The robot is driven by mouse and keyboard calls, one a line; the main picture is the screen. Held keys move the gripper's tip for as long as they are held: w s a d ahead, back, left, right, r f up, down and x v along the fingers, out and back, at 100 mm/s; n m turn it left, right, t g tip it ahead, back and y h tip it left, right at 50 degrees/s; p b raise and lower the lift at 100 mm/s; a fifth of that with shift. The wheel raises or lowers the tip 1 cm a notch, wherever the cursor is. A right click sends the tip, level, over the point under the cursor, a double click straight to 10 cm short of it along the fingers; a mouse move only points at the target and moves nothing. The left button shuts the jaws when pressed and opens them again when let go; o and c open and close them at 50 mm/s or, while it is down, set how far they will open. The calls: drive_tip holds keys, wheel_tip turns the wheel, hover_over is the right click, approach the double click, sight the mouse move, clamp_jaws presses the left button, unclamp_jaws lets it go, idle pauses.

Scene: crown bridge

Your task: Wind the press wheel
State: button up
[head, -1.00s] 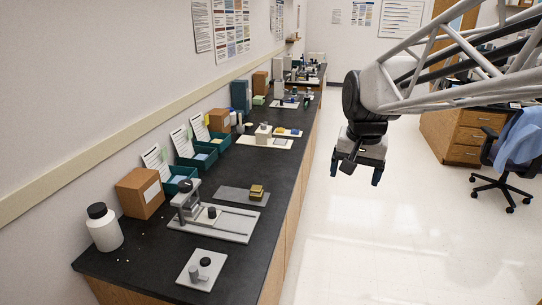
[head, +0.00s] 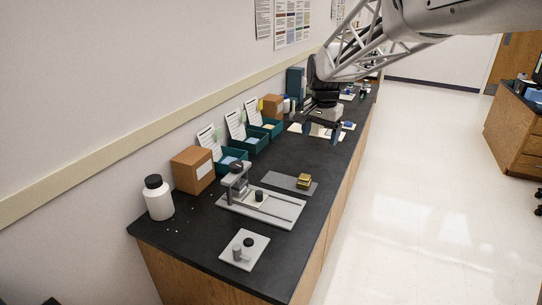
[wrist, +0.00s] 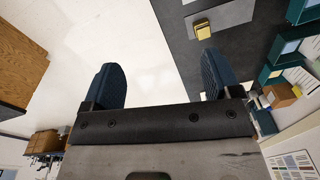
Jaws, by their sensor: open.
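A small grey press (head: 237,187) with a dark round top (head: 236,168) stands on a pale railed base plate (head: 285,222) on the black bench. I cannot tell for sure that this dark top is the press wheel. A dark knob or block (head: 259,196) sits on the same base, right of the press. My gripper (head: 322,132) is open and empty, pointing down over the bench beyond the press. In the wrist view its two dark blue fingers (wrist: 160,80) are spread wide, with nothing between them.
A gold block (head: 304,180) sits on a dark grey plate (head: 283,182) behind the press; the block also shows in the wrist view (wrist: 203,30). A white plate with small parts (head: 237,261), a white bottle (head: 158,200), a brown box (head: 193,172) and teal bins (head: 265,127) surround it.

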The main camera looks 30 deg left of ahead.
drive_tip(key=w+a+f, duration=0.2)
drive_tip(key=a+f, duration=0.1)
drive_tip(key=a, duration=0.5)
drive_tip(key=w+a+f, duration=0.2)
drive_tip(key=a+f, duration=0.1)
drive_tip(key=a, duration=0.5)
drive_tip(key=m, duration=0.1)
hover_over(236, 164)
drive_tip(key=shift+g, duration=0.4)
wheel_tip(236, 164, down, 8)
drive_tip(key=shift+r, duration=0.1)
drive_tip(key=shift+f, duration=3.9)
drive_tip(key=shift+c, duration=0.5)
drive_tip(key=c, duration=0.8)
drive_tip(key=shift+c, duration=0.2)
